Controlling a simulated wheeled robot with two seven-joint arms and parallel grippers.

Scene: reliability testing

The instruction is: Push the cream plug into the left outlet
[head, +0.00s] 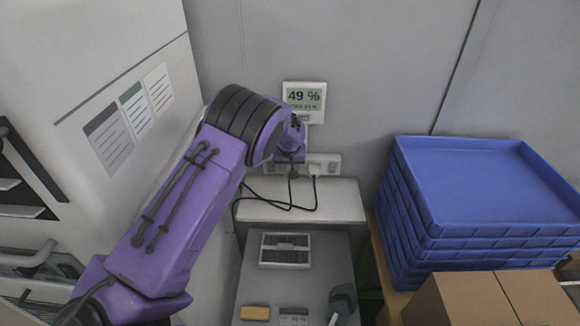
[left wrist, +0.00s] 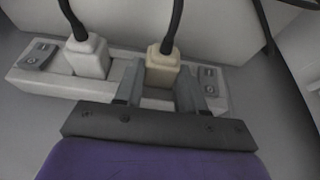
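The cream plug (left wrist: 162,66), with a black cord, stands at an outlet of the grey-white power strip (left wrist: 32,80); its base looks against the strip, but full depth cannot be told. In the head view the cream plug (head: 293,172) is at the left outlet, mostly under my gripper. My left gripper (left wrist: 160,88) is open, its two fingers on either side of the cream plug with small gaps visible. In the head view the left gripper (head: 291,160) hides part of the strip (head: 331,163). My right gripper is in neither view.
A white plug (left wrist: 87,57) sits in the neighbouring outlet. A display reading 49 % (head: 304,98) is on the wall above the strip. Stacked blue trays (head: 415,215) and a cardboard box (head: 460,300) stand at the right. A white cabinet (head: 60,60) is at the left.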

